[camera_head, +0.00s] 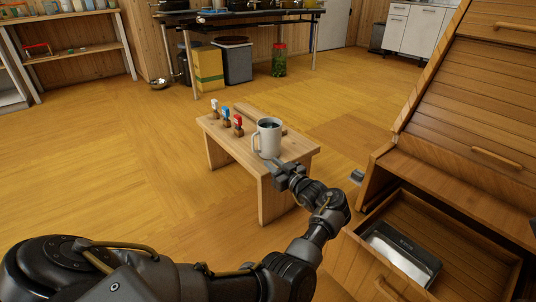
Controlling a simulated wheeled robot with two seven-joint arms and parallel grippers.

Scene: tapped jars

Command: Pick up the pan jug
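The jug (268,137) is a pale grey-white vessel with a handle on its left side and dark contents or a dark inside. It stands upright on a small wooden bench (298,148). My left gripper (272,163) is at the jug's lower front, close to the base and below the handle. Its fingers are small and partly merge with the jug's lower edge, so I cannot tell whether they touch it or how far apart they are. My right gripper is not in view.
Several small colour-topped taps or stoppers (226,117) stand on the bench left of the jug. A wooden board lies behind it. The floor left of the bench is clear.

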